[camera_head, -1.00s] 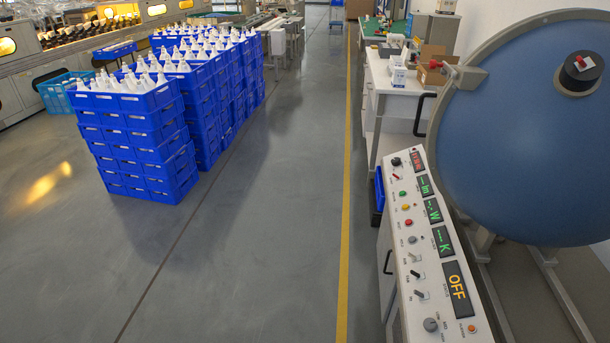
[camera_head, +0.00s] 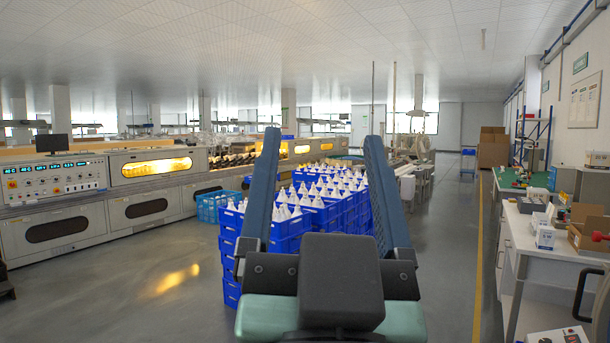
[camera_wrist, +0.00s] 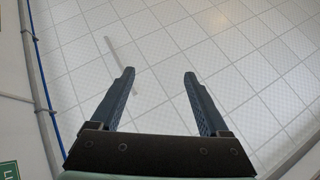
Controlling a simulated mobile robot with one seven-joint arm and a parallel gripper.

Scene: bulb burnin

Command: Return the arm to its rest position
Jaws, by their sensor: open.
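My gripper (camera_head: 320,165) stands upright in the middle of the head view, with its two dark blue fingers spread wide apart and nothing between them. It also shows in the wrist view (camera_wrist: 160,80), open and empty, pointing at the white tiled ceiling (camera_wrist: 225,50). The gripper and its dark wrist block hide part of the stacked blue crates behind it.
Stacked blue crates (camera_head: 230,258) with white bulbs stand behind my gripper. A long machine (camera_head: 120,205) with lit windows runs along the left. A white workbench (camera_head: 545,258) with boxes stands at the right. Grey floor (camera_head: 440,265) is clear between crates and bench.

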